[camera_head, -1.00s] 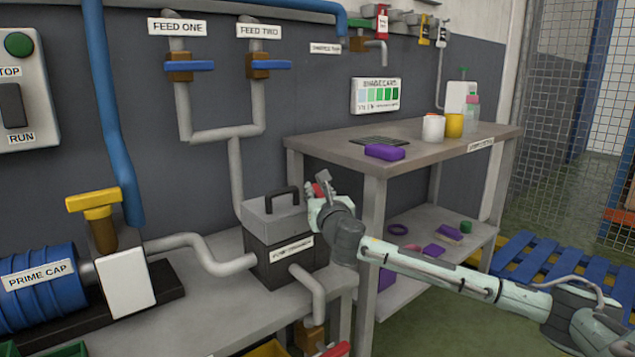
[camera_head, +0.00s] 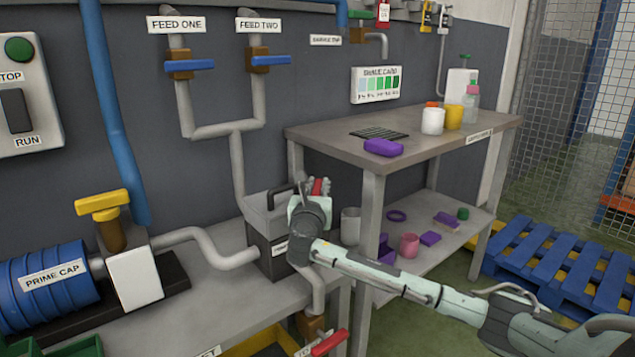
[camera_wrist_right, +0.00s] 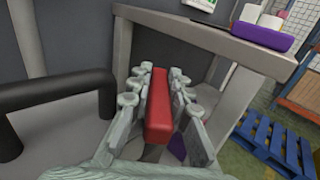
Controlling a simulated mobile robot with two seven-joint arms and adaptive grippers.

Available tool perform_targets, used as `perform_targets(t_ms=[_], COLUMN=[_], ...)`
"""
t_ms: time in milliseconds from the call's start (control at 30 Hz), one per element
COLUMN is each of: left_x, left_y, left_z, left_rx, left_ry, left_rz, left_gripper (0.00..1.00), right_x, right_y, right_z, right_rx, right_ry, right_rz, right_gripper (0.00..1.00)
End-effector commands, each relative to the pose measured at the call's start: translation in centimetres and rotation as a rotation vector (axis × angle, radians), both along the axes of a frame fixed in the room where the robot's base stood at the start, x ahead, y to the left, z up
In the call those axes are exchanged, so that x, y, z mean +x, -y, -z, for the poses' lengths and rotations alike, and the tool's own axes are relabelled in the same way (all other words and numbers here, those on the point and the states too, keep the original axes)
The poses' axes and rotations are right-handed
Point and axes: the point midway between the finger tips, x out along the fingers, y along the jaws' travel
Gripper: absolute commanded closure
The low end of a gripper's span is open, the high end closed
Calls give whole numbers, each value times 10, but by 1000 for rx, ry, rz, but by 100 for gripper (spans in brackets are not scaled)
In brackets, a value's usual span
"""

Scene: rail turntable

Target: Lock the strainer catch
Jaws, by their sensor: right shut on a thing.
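The strainer is a dark box (camera_head: 264,262) with a grey lid (camera_head: 257,212) and a black lid handle (camera_head: 283,188), standing on the left bench. The lid handle also shows at the left of the right wrist view (camera_wrist_right: 55,100). The red catch lever (camera_wrist_right: 158,112) stands up at the strainer's right side. Its red tip (camera_head: 318,186) shows in the head view. My right gripper (camera_head: 311,187) is shut on the lever, with a finger on each side of it. My right wrist hides the strainer's right front and part of its label. My left gripper is out of view.
A workbench (camera_head: 440,138) stands to the right, with a purple block (camera_head: 384,147) and several containers on top. The prime cap drum (camera_head: 50,285) and yellow-handled valve (camera_head: 103,203) are at left. A red lever (camera_head: 328,343) is below the strainer's outlet pipe.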

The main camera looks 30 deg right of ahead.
Motion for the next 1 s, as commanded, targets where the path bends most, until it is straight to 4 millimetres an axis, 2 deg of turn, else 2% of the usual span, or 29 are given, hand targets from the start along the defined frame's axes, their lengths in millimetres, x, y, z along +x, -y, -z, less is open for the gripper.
perform_targets(t_ms=[200,533,567,700,1000], left_x=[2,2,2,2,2], left_y=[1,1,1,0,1], left_z=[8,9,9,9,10], left_rx=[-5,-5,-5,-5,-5], left_ry=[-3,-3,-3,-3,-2], left_rz=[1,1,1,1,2], left_gripper=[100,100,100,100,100], right_x=[0,0,0,0,0], right_y=[0,0,0,0,-1], right_z=[0,0,0,0,1], right_rx=[-1,-1,0,0,0], right_ry=[-1,-1,0,0,0], right_rz=[26,27,27,27,21], right_gripper=[100,100,79,62,60])
